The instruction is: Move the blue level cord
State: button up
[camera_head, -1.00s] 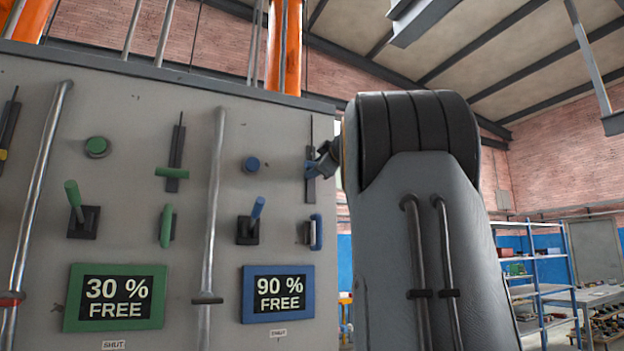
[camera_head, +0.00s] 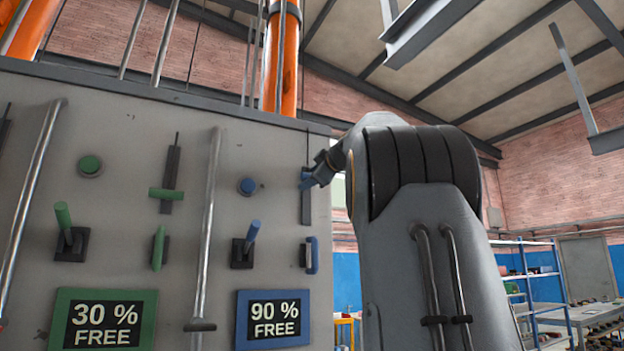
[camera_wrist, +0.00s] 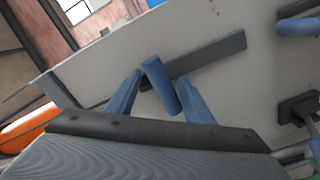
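The blue level cord's crossbar handle sits on a dark vertical slot (camera_head: 307,208) at the right of the grey panel (camera_head: 125,125). In the wrist view the handle is a blue bar (camera_wrist: 162,88) in front of the dark slot (camera_wrist: 208,61). My gripper (camera_head: 313,178) is at this slot in the head view and largely covers the handle there. In the wrist view its two blue fingers (camera_wrist: 160,92) stand apart, one on each side of the bar, with narrow gaps showing. The fingers look open; contact with the bar is not clear.
Beside it on the panel are a blue knob (camera_head: 247,187), a blue lever (camera_head: 253,232), a blue pull handle (camera_head: 312,255) and a "90 % FREE" sign (camera_head: 272,318). Green counterparts sit to the left, beyond a metal rod (camera_head: 208,220). Blue shelving (camera_head: 528,285) stands far right.

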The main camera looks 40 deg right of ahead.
jog(key=b+v, duration=0.4)
jog(key=v, duration=0.3)
jog(key=shift+s+b, duration=0.3)
jog(key=shift+s, duration=0.1)
dwell(0.5)
